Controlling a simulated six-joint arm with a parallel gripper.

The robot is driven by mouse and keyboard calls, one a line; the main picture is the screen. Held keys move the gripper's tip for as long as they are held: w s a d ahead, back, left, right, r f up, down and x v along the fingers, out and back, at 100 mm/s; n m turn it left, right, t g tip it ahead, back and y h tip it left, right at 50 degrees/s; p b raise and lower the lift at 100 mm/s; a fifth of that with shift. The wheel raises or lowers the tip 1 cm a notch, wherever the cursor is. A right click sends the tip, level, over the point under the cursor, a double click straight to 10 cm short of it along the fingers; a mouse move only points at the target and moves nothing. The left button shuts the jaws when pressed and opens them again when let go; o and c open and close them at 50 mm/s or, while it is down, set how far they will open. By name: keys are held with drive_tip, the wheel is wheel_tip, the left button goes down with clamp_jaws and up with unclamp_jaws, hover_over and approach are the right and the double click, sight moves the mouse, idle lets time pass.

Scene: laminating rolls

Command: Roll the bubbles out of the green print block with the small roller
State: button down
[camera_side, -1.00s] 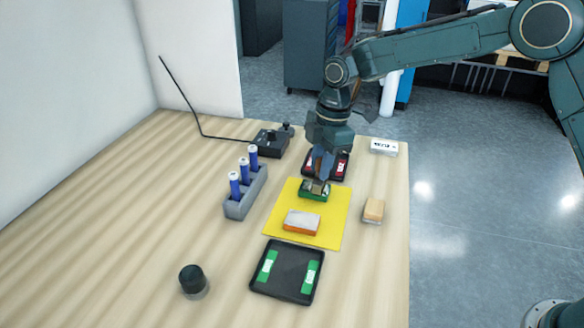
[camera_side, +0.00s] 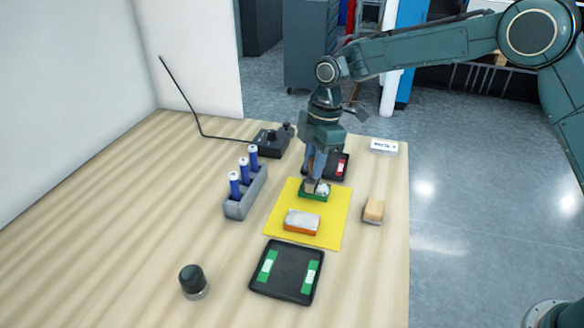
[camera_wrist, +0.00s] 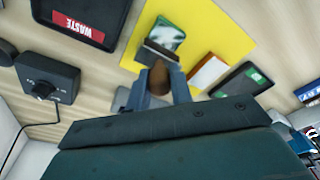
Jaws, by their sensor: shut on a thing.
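The green print block (camera_side: 321,195) lies on the yellow mat (camera_side: 335,226), with pale patches on its top. It also shows in the wrist view (camera_wrist: 168,31). My gripper (camera_side: 314,180) is directly above the block and shut on the small roller. In the wrist view the roller's brown handle (camera_wrist: 158,78) sits between the fingers of my gripper (camera_wrist: 160,88). The roller's head (camera_wrist: 157,52) is at the block's near edge in that view. I cannot tell whether it presses on the top. An orange block with a pale top (camera_side: 302,222) lies nearer on the same mat.
A black tray with green labels (camera_side: 287,285) lies in front of the mat. A waste tray (camera_side: 338,173) stands behind it. A grey rack with blue tubes (camera_side: 238,208) is left, a tan block (camera_side: 374,210) right, a dark knob (camera_side: 193,280) front left.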

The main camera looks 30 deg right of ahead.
drive_tip(key=shift+w+a, duration=0.35)
drive_tip(key=shift+a, duration=0.05)
drive_tip(key=shift+w+a, duration=0.2)
drive_tip(key=shift+w, duration=0.05)
drive_tip(key=shift+r, duration=0.1)
idle(0.5)
drive_tip(key=shift+r, duration=2.95)
drive_tip(key=shift+d, duration=0.1)
drive_tip(key=shift+s+d+f+m, duration=0.15)
drive_tip(key=shift+d+m, duration=0.3)
drive_tip(key=shift+m, duration=0.15)
drive_tip(key=s+d+f+m, duration=0.1)
drive_tip(key=s+d+m, duration=0.2)
drive_tip(key=d+m, duration=0.2)
drive_tip(key=s+d+f+m+t+h, duration=0.1)
drive_tip(key=s+d+f+m, duration=0.1)
drive_tip(key=s+d+m, duration=0.2)
drive_tip(key=s+d+f+m, duration=0.2)
drive_tip(key=s+d+m, duration=0.2)
drive_tip(key=d+m, duration=0.3)
drive_tip(key=shift+d+f+m+t+h, duration=0.2)
drive_tip(key=shift+d+m+t+h, duration=0.15)
drive_tip(key=shift+d, duration=0.3)
